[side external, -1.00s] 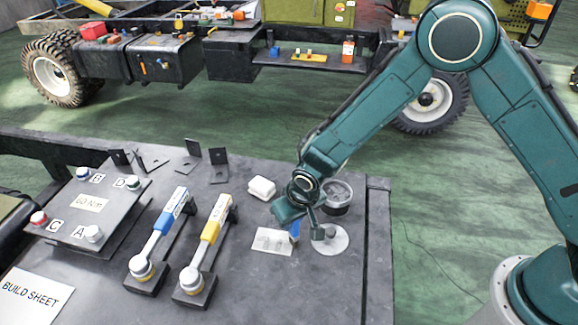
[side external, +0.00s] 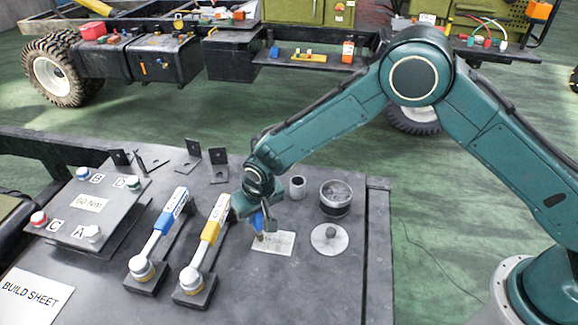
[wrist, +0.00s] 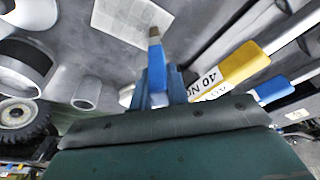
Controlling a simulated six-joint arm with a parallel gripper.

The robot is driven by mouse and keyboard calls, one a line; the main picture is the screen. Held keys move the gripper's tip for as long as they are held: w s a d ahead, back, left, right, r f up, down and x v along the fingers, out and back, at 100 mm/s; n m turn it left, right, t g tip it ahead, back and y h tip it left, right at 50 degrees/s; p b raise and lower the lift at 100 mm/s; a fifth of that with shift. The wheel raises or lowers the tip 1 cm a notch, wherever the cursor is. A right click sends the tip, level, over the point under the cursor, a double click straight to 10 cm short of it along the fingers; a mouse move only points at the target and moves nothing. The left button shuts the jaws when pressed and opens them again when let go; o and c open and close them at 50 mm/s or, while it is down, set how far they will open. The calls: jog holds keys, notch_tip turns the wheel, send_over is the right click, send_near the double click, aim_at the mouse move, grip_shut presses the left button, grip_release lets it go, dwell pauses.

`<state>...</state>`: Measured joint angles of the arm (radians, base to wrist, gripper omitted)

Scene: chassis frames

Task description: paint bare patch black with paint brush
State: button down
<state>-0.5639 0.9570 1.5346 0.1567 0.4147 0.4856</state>
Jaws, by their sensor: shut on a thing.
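My gripper (side external: 262,216) is shut on a blue-handled paint brush (side external: 259,224) that points down. The brush also shows in the wrist view (wrist: 155,72), with its tan-and-dark tip (wrist: 154,34) facing away from the jaws. A pale bare patch (side external: 276,243) lies flat on the dark bench; it shows at the top of the wrist view (wrist: 128,16). The brush tip is over or at the patch's upper left edge; I cannot tell whether it touches. An open tin (side external: 336,198) with dark contents stands to the right, behind a round lid with a knob (side external: 330,238).
A small grey cup (side external: 297,187) stands behind the patch. Further left is a plate with labelled bolts (side external: 92,208). Bench (side external: 300,285) in front of the patch is clear.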

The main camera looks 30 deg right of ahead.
jog(key=shift+w+a, duration=0.4)
jog(key=shift+w, duration=0.15)
jog(key=shift+w+d, duration=0.3)
jog(key=shift+d, duration=0.1)
jog(key=shift+s+d, duration=3.65)
notch_tip(320, 180, up, 8)
jog(key=shift+w, duration=0.1)
jog(key=w+a+m, duration=0.1)
jog(key=a+m, duration=0.1)
jog(key=w+a+m+h, duration=0.1)
jog(key=w+a+m, duration=0.1)
jog(key=a, duration=0.1)
jog(key=w+a+m, duration=0.1)
jog(key=a+m, duration=0.1)
jog(key=m, duration=0.1)
jog(key=shift+w+a+g+h, duration=0.15)
jog(key=shift+w+g+h, duration=0.25)
jog(key=shift+w+a+m, duration=0.15)
jog(key=shift+a+m, duration=0.85)
jog(key=shift+a, duration=0.05)
